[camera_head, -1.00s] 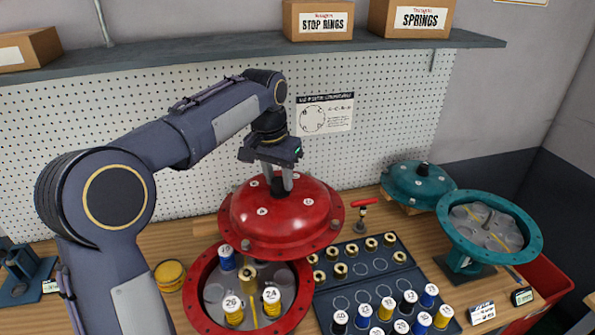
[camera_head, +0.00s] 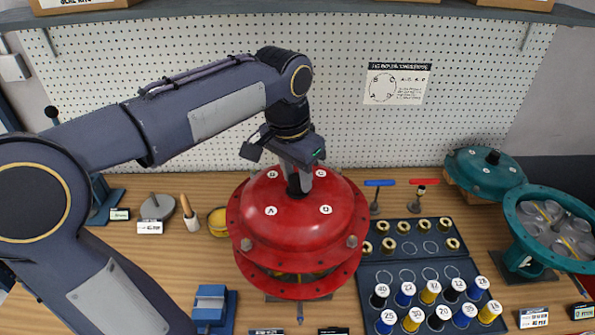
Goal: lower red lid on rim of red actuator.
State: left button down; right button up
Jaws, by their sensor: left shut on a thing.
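The red lid (camera_head: 260,220) is a domed cover with a flange and letter labels A, B, C and D. My left gripper (camera_head: 299,187) is shut on the knob at its top. The red actuator (camera_head: 297,291) stands directly below, and its rim shows under the lid's flange. A narrow gap shows between the two at the front, so the lid appears slightly above the rim. The lid hides nearly all of the actuator's inside. My right gripper is not in view.
A dark tray (camera_head: 415,275) with brass pieces and numbered springs lies to the right. A teal actuator (camera_head: 515,225) and teal lid (camera_head: 480,178) stand further right. A blue block (camera_head: 210,306) sits front left, and a yellow tin (camera_head: 218,222) stands behind the lid's left side.

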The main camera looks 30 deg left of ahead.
aim_at(297, 196)
pick_arm(q)
jog(key=shift+f+b, duration=2.8)
jog(key=shift+f, duration=0.15)
jog(key=shift+r, duration=0.1)
jog(key=shift+f, duration=0.2)
jog(key=shift+f+b, duration=0.95)
jog(key=shift+f, duration=0.55)
jog(key=c, duration=1)
grip_release()
jog(key=shift+o, duration=0.4)
jog(key=shift+f, duration=0.2)
